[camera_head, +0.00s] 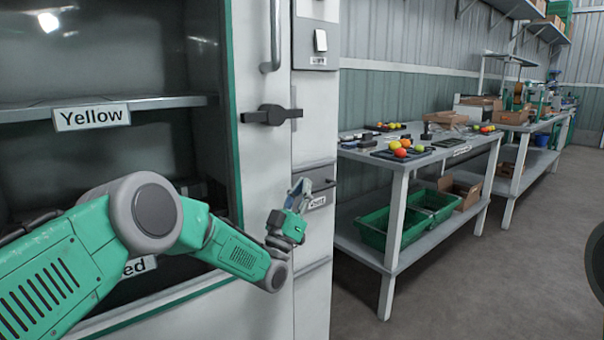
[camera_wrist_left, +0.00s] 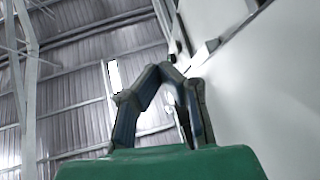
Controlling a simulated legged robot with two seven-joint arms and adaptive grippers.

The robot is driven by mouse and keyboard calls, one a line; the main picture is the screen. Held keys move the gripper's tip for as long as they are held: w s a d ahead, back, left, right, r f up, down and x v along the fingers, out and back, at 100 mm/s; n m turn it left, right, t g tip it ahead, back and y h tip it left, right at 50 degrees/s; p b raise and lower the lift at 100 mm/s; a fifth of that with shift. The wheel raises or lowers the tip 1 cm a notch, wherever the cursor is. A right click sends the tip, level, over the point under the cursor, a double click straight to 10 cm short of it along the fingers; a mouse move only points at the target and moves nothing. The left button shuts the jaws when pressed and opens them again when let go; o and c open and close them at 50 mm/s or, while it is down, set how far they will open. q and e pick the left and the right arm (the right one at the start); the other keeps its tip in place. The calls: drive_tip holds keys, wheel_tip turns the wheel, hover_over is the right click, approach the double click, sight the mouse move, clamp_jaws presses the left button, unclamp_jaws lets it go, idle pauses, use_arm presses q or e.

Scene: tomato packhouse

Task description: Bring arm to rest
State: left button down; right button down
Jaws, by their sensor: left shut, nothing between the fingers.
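My left arm comes in from the left, bent, in front of the white cabinet (camera_head: 312,110). My left gripper (camera_head: 302,187) is shut and empty, pointing upward beside the small latch on the cabinet's narrow right-hand panel. I cannot tell whether it touches the panel. In the left wrist view its dark fingers (camera_wrist_left: 166,72) meet at the tips, with the pale cabinet face close on the right. My right gripper is not in view.
The cabinet's glass door (camera_head: 108,60) shows shelves labelled Yellow (camera_head: 92,117) and, partly hidden, Red. A black handle (camera_head: 271,115) sticks out. Right of the cabinet, a workbench (camera_head: 395,165) holds tomatoes on trays above green crates (camera_head: 392,228).

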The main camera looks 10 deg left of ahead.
use_arm(q)
drive_tip(key=shift+f, duration=0.1)
drive_tip(key=s+d+f+g+y, duration=0.1)
drive_tip(key=s+f+g+y, duration=0.2)
drive_tip(key=f, duration=0.8)
drive_tip(key=s+d+f+g, duration=0.1)
drive_tip(key=s+f+g, duration=0.3)
drive_tip(key=f, duration=0.6)
drive_tip(key=s+a+f+g+y, duration=0.2)
drive_tip(key=s+f+g, duration=0.2)
drive_tip(key=s+f, duration=0.45)
drive_tip(key=s+a+f+g+y, duration=0.1)
drive_tip(key=s+a+f+g, duration=0.3)
drive_tip(key=s+f, duration=0.45)
drive_tip(key=s+a+f+g+y, duration=0.1)
drive_tip(key=s+a+g, duration=0.2)
drive_tip(key=s, duration=0.6)
drive_tip(key=s+a+f+n+g+y, duration=0.1)
drive_tip(key=s+a+g, duration=0.15)
drive_tip(key=s, duration=0.75)
drive_tip(key=s+a+f+g+y, duration=0.15)
drive_tip(key=s+g, duration=0.25)
drive_tip(key=s, duration=0.5)
wheel_tip(320, 180, up, 14)
drive_tip(key=s+a+p, duration=0.1)
drive_tip(key=p, duration=1.1)
drive_tip(key=shift+s+f, duration=0.15)
drive_tip(key=shift+s, duration=0.25)
